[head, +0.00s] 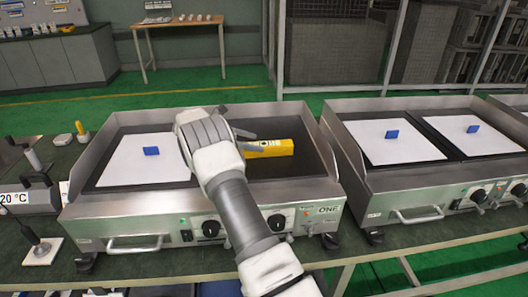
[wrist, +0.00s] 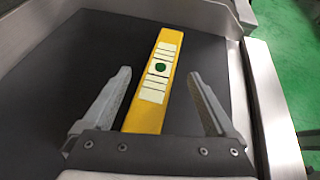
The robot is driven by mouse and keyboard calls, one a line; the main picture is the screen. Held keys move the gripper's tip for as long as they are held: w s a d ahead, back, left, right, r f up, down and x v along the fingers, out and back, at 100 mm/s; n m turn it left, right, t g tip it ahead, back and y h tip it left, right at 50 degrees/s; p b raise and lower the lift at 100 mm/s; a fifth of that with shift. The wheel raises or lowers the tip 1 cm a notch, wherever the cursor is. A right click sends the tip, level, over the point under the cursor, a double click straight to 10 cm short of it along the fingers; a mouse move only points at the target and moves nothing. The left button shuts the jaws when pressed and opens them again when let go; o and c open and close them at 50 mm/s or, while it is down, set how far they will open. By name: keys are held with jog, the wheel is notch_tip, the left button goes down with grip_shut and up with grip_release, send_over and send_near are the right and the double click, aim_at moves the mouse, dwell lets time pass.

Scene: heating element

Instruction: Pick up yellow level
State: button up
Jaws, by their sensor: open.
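The yellow level (head: 267,148) lies on the dark right plate of the near griddle (head: 130,228) in the head view. My arm covers its left end there. In the wrist view the yellow level (wrist: 157,82) is a long bar with pale stripes and a green round spot. My gripper (wrist: 160,88) is open, with one finger on each side of the level and a gap to both. The level's near end runs behind the gripper's body. I cannot tell how high the fingers are above the plate.
A white sheet with a blue block (head: 151,151) lies on the griddle's left half. The griddle's raised metal rim (wrist: 262,100) stands close on the right in the wrist view. A second griddle (head: 400,190) stands to the right. A small wooden table (head: 180,22) is behind.

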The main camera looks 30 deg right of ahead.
jog(key=shift+x, duration=1.2)
grip_shut()
